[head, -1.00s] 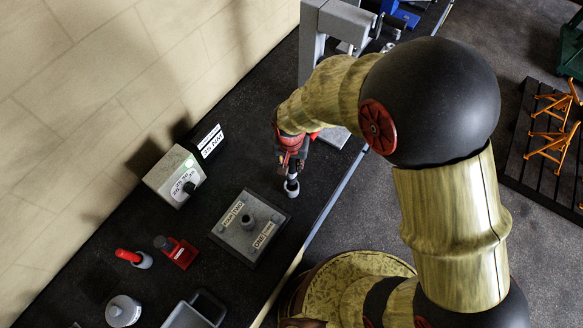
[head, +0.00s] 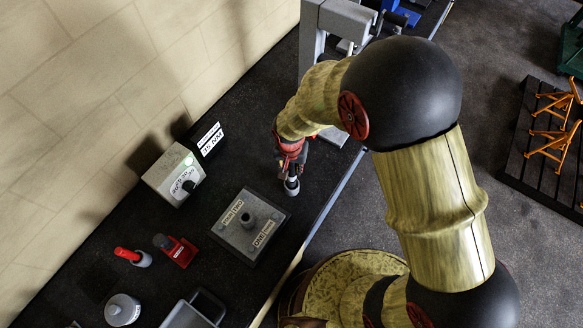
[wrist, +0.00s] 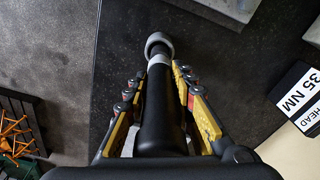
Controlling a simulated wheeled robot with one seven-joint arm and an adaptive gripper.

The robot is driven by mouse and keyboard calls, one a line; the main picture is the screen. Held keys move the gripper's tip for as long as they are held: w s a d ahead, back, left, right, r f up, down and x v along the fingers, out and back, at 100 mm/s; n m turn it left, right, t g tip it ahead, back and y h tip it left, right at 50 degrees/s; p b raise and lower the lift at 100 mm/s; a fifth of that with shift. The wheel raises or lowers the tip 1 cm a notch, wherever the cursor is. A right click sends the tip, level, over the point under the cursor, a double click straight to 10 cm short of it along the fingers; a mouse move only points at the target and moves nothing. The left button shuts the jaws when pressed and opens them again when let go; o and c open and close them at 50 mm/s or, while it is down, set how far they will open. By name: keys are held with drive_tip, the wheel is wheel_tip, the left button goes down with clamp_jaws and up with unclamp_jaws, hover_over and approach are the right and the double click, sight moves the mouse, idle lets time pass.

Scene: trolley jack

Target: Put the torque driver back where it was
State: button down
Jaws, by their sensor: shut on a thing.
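My gripper (head: 291,163) is shut on a dark, rod-like tool, which I take to be the torque driver (wrist: 160,112). In the wrist view its black body lies between the two yellow-sided fingers and points away from me. A light grey ring (wrist: 158,44) shows at its far end, and also in the head view (head: 292,188) just below my gripper, over the dark bench. I cannot tell whether this ring is part of the tool or a holder on the bench.
A dial box (head: 174,176) and a black "35 NM" sign (head: 205,138) stand by the wall. A red-handled item (head: 131,256) and a red block (head: 181,252) lie left. A grey frame (head: 309,50) rises behind.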

drive_tip(key=c, duration=1.6)
unclamp_jaws()
drive_tip(key=shift+o, duration=0.5)
drive_tip(key=shift+r+p, duration=0.25)
drive_tip(key=shift+p, duration=0.05)
drive_tip(key=r, duration=0.8)
drive_tip(key=s+r, duration=0.1)
drive_tip(key=r, duration=0.3)
drive_tip(key=shift+r+b, duration=0.3)
drive_tip(key=shift+b, duration=0.1)
